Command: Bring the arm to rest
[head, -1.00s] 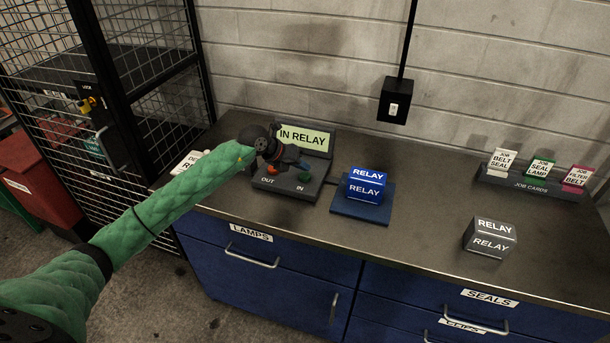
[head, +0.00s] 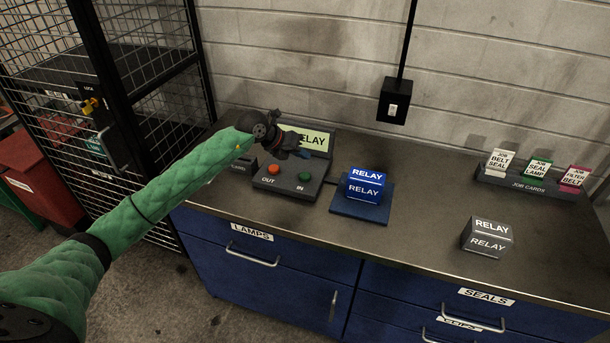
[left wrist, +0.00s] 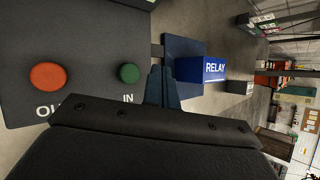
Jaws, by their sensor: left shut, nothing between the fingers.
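My left arm, in a green quilted sleeve, reaches in from the left in the head view. My left gripper (head: 304,153) is shut and empty, held above the button box (head: 283,188) and in front of its lit sign (head: 318,140), hiding part of the text. In the left wrist view the shut fingers (left wrist: 162,88) show beside the green IN button (left wrist: 129,73), with a red OUT button (left wrist: 48,75) farther left. My right gripper is not in view.
A blue RELAY box (head: 365,186) sits on a blue pad (head: 345,208) right of the button box. A grey RELAY box (head: 487,238) stands farther right. A job card rack (head: 530,186) is at the back right. A wire cage (head: 150,90) stands left of the counter.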

